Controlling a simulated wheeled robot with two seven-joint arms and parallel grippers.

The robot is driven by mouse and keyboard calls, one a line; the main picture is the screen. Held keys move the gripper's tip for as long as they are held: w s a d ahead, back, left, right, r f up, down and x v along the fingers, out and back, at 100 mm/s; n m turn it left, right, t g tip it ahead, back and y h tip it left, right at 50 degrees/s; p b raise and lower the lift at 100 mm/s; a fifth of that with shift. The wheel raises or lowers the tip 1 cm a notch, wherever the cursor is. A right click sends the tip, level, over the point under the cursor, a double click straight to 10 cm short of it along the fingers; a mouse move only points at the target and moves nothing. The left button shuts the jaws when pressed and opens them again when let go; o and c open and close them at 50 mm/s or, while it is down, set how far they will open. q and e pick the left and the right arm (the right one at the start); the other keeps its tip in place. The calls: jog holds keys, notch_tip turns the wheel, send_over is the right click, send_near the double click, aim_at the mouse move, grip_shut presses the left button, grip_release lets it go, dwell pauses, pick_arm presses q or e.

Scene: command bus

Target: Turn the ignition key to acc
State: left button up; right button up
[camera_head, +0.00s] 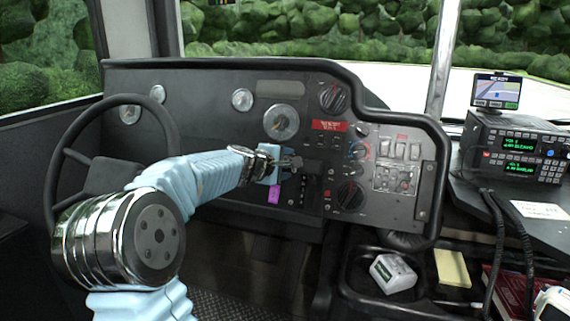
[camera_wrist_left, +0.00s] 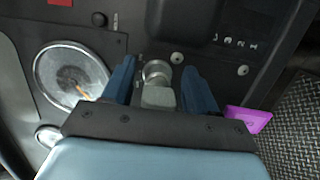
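My left gripper (camera_head: 286,165) reaches the dashboard right of the steering wheel. In the left wrist view its two blue fingers (camera_wrist_left: 159,80) stand apart, one on each side of a round metal ignition switch (camera_wrist_left: 157,69). A grey block-like piece, which looks like the ignition key's head (camera_wrist_left: 158,97), lies between the fingers with gaps on both sides. In the head view the gripper hides the key. I cannot read the key's position marks. A purple tag (camera_head: 272,193) hangs below the gripper; it also shows in the left wrist view (camera_wrist_left: 249,119). My right gripper is not in view.
The steering wheel (camera_head: 52,165) is left, behind my left arm. A round gauge (camera_head: 281,122) sits just above the gripper. A gear selector panel (camera_head: 312,188) and black knobs (camera_head: 350,195) are close on its right. Radios (camera_head: 515,150) stand far right.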

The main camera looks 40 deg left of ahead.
pick_arm(q)
jog(key=shift+s+r, duration=0.1)
jog(key=v, duration=1.3)
jog(key=shift+s+p, duration=0.3)
jog(key=shift+p, duration=0.1)
jog(key=shift+d, duration=0.1)
